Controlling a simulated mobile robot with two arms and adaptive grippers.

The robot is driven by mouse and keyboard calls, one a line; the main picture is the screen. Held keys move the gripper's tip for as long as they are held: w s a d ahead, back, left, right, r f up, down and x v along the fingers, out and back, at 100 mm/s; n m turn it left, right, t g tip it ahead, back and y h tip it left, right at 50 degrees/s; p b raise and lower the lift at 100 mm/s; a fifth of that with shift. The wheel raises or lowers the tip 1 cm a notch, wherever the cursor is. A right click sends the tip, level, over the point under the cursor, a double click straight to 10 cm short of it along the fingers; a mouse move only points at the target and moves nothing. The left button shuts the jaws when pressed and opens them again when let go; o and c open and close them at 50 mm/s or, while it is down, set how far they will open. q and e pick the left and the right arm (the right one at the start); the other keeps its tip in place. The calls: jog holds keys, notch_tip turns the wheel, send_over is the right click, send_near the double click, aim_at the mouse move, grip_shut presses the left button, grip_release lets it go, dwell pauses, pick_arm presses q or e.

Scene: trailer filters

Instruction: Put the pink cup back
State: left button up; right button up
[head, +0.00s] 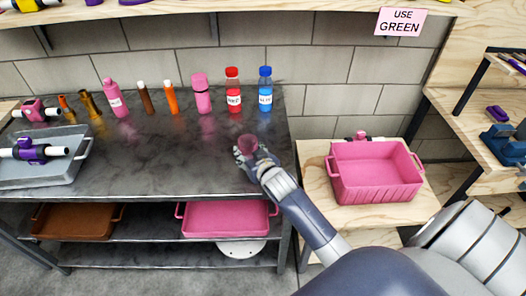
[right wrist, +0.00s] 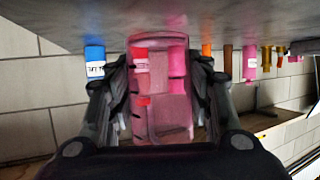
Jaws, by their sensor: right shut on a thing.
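The pink cup (head: 247,142) is small and see-through. It is between the fingers of my right gripper (head: 249,152), which is shut on it over the right part of the dark table (head: 180,165). I cannot tell whether the cup touches the tabletop. In the right wrist view the cup (right wrist: 165,100) fills the space between the two dark fingers, and bottles behind show through it. That view is upside down. My left gripper is not in view.
A red bottle (head: 233,92), a blue bottle (head: 265,90), a pink bottle (head: 201,95) and other containers line the table's back. A grey tray (head: 75,150) is at left. A pink bin (head: 375,178) stands on a wooden table at right. The middle of the dark table is clear.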

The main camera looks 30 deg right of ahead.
jog(key=d, duration=0.5)
jog(key=shift+w+d+f+p, duration=0.15)
jog(key=shift+d+f+p, duration=0.15)
jog(key=shift+p, duration=0.1)
jog(key=shift+f, duration=1.7)
jog(key=shift+f, duration=0.1)
jog(key=o, duration=1.2)
jog(key=shift+o, duration=0.2)
jog(key=shift+s+a, duration=0.15)
jog(key=shift+s, duration=0.2)
jog(key=v, duration=1.1)
jog(key=shift+s+r, duration=0.1)
jog(key=shift+r, duration=0.2)
